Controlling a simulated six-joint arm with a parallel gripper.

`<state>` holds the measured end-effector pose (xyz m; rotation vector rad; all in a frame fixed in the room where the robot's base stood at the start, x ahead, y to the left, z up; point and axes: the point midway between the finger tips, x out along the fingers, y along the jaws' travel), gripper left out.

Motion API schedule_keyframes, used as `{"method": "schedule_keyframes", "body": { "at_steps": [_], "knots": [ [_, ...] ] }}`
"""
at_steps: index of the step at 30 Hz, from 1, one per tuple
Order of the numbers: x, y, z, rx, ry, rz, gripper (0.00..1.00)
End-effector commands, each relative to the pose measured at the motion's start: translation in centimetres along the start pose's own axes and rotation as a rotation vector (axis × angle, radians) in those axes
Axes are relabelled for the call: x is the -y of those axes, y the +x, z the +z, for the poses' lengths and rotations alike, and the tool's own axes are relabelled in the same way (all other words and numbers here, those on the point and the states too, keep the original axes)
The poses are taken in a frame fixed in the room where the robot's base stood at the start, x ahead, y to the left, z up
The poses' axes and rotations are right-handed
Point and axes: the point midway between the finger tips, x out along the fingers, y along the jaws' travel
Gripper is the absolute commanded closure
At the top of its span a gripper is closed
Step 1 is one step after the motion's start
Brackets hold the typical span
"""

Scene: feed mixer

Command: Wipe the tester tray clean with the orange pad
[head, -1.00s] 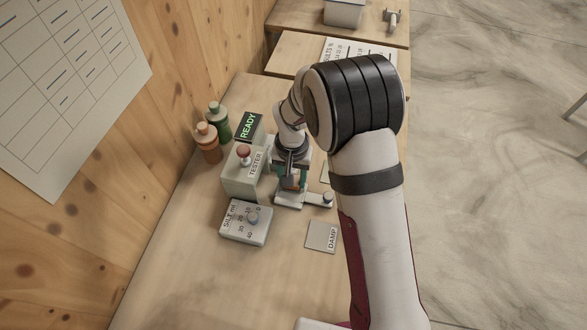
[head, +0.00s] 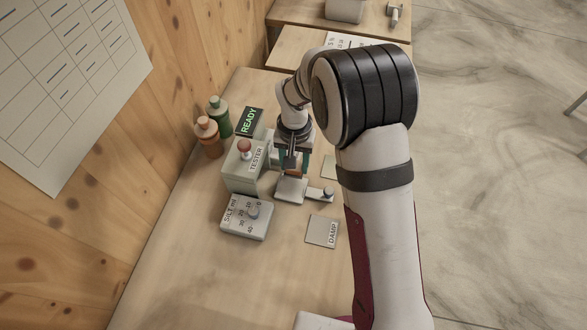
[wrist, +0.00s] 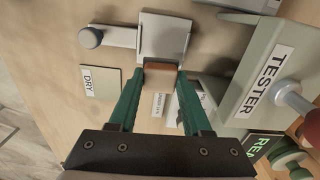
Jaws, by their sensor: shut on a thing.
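The orange pad (wrist: 161,68) is clamped between the green fingertips of my gripper (wrist: 160,74) in the wrist view. The grey tester tray (wrist: 165,38) lies just beyond the pad, which is at the tray's near edge. I cannot tell whether the pad touches it. In the head view, the tray (head: 291,190) is largely uncovered, and my gripper (head: 294,172) with the pad is at its far side. The tray's visible surface looks plain grey. The tester (head: 245,168), a pale box with a red-topped knob, stands left of the tray.
A READY display (head: 249,121) and orange (head: 208,138) and green (head: 219,117) bottles stand behind the tester. A silt dial box (head: 246,217) and DAMP plate (head: 322,231) lie in front. A DRY plate (wrist: 101,83) is near the tray.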

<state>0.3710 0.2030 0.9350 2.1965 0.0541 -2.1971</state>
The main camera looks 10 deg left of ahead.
Motion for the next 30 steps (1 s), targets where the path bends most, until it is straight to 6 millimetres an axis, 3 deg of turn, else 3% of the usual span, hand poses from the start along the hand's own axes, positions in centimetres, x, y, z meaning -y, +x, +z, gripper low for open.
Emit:
{"method": "schedule_keyframes", "body": {
  "at_steps": [16,30],
  "knots": [
    [0.0,-4.8,0.0,-0.002,0.000,0.000,1.00],
    [0.0,-5.2,0.0,-0.001,0.000,0.000,1.00]
  ]
}}
